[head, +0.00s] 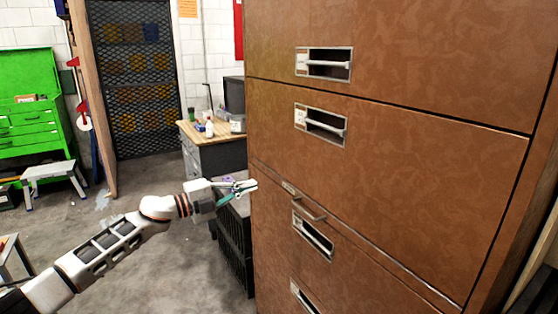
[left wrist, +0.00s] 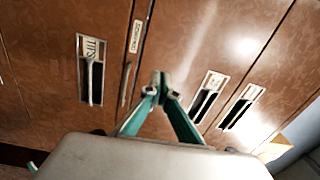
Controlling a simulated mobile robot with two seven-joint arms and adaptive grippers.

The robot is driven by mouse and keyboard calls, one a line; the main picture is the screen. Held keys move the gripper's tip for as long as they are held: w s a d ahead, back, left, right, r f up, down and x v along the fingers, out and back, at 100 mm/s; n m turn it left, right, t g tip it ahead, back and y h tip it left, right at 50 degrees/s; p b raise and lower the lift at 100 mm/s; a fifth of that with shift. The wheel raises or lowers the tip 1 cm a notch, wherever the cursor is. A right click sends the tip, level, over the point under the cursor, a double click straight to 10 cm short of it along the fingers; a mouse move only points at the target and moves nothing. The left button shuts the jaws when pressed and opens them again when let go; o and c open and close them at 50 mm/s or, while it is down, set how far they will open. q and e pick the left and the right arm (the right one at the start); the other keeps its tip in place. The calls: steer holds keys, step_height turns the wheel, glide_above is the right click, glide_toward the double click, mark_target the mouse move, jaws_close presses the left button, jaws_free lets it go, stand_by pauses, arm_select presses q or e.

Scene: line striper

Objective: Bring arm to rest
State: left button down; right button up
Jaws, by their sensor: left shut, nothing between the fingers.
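My left arm reaches in from the left in the head view. Its gripper (head: 250,186) is just left of the brown cabinet's front edge, near the height of a narrow slot with a handle. In the left wrist view the green fingers of the left gripper (left wrist: 160,82) meet at their tips and hold nothing. The cabinet face (left wrist: 190,40) lies beyond them, and I cannot tell whether the tips touch it. My right gripper is in neither view.
The brown cabinet (head: 400,140) with several drawers fills the right side. Behind it stand a workbench (head: 222,133), a black wire crate (head: 233,250) and a green tool chest (head: 30,130). A small step stool (head: 52,172) is at left. The grey floor (head: 150,270) is open between.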

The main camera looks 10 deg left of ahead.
arm_select(q)
steer(key=s+d+f+n+t+y, duration=0.25)
steer(key=s+f+n, duration=0.4)
steer(key=f, duration=0.45)
steer(key=s+d+f+n+t+y, duration=0.25)
steer(key=s+f+n, duration=0.45)
steer(key=f, duration=0.4)
steer(key=s+a+f+n+g+y, duration=0.1)
steer(key=s+a+f+n+y, duration=0.1)
steer(key=s+f, duration=0.4)
steer(key=s+a+f+n+g+y, duration=0.2)
steer(key=s+f, duration=0.5)
steer(key=s, duration=0.6)
steer(key=s+a+f+n+g+y, duration=0.2)
steer(key=s+a+f+n, duration=0.2)
steer(key=s+f, duration=0.3)
steer(key=s+n, duration=0.1)
steer(key=s, duration=0.2)
steer(key=shift+s+n+y, duration=0.3)
steer(key=shift+n+y, duration=0.05)
steer(key=shift+y, duration=0.05)
steer(key=shift+a, duration=0.1)
